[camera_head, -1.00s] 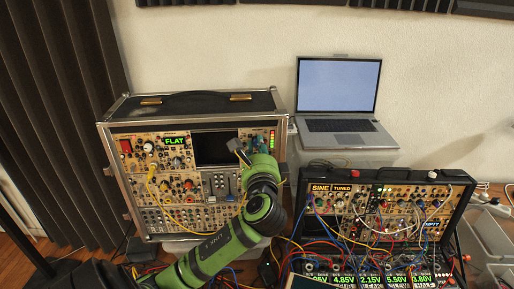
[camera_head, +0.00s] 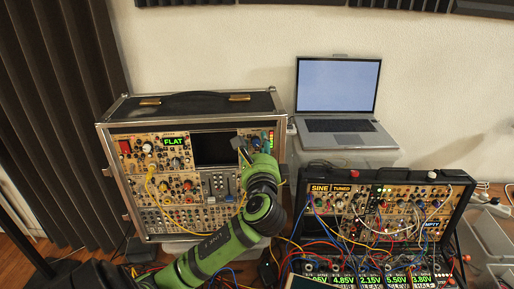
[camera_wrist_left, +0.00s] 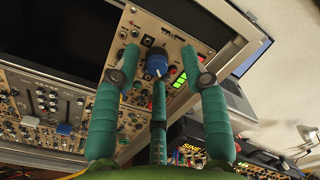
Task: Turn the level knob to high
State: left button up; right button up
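A blue knob (camera_wrist_left: 157,65) with a pale marker shows on a beige panel in the left wrist view. In the head view my left gripper (camera_head: 247,150) is at the case's upper right and hides the knob. My right gripper is not in view.
The silver-edged synth case (camera_head: 104,165) has a dark screen (camera_head: 214,149), sliders (camera_head: 219,186) and a yellow cable. A second, cable-filled case (camera_head: 459,205) stands to the right. A laptop (camera_head: 339,95) sits behind it on a stand.

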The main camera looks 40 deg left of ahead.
pick_arm(q)
jog(key=shift+f, duration=0.1)
jog(key=v, duration=1.2)
